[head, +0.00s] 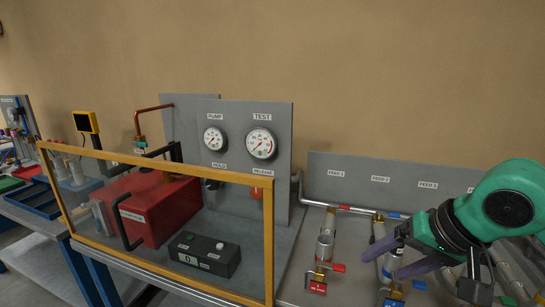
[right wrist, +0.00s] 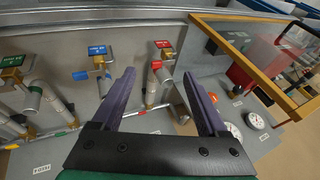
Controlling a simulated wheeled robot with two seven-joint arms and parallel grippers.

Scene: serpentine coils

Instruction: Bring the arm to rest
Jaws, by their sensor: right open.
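My right arm, green and black, comes in from the right edge of the head view. Its gripper (head: 382,262) has two purple fingers spread apart, with nothing seen held between them. The fingers are over the pipe bench, near the blue-tagged valve pipe (head: 391,264) and to the right of the red-tagged valve pipe (head: 325,246). In the right wrist view the open gripper (right wrist: 158,76) has the red-tagged valve (right wrist: 160,55) beyond and between its fingertips. Whether a finger touches a pipe cannot be told. My left gripper is not in view.
A yellow-framed clear guard (head: 269,245) stands left of the pipes, before a red box (head: 150,207) and a black control box (head: 205,256). A gauge panel (head: 283,150) stands behind. A grey labelled backboard (head: 335,185) runs behind the pipes. Space above the backboard is clear.

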